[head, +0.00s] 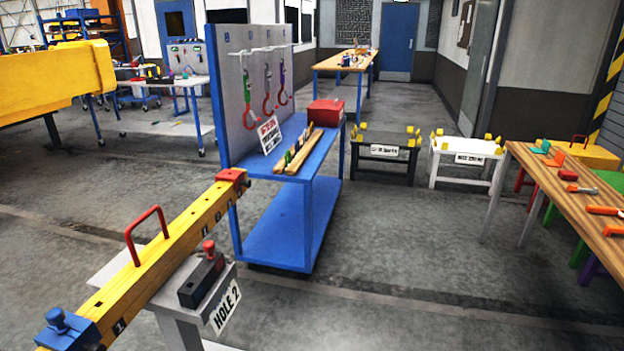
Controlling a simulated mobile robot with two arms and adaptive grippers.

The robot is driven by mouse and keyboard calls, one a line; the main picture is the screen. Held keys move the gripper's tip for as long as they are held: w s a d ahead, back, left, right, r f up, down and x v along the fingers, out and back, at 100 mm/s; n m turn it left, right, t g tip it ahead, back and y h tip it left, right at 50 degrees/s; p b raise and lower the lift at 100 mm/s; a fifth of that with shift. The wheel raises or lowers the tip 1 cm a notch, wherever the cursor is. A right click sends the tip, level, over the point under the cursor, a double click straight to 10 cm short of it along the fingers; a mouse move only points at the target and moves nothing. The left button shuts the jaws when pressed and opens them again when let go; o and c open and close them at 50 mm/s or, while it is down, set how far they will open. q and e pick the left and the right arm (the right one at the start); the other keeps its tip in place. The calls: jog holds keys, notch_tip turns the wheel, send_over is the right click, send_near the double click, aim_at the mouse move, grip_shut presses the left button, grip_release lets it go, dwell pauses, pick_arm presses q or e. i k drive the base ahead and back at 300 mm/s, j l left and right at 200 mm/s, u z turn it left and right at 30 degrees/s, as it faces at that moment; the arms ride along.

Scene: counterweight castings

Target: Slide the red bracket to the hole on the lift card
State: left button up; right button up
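A long yellow beam (180,240) lies diagonally at the lower left, with dark number marks on its side; a "1" is legible near its near end. The red bracket (232,176) sits around the beam's far end. A blue bracket (66,330) with a knob is around the near end. A red arched handle (147,235) stands on the beam between them. A white card (226,311) reading "HOLE 2" hangs on the grey stand beside the beam. Neither of my grippers is in view.
A black box (202,281) with a red knob sits on the stand. A blue cart (290,215) with hooks, a sign and a red box stands just beyond the beam. Black and white low stands are behind it. A wooden tool table (560,190) is at right. The middle floor is clear.

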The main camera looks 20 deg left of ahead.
aim_at(237, 177)
jog(key=i+l+u, duration=0.1)
jog(key=i, duration=0.3)
jog(key=i+l, duration=0.25)
jog(key=i, duration=0.15)
jog(key=i+l+u, duration=0.15)
jog(key=i, duration=0.25)
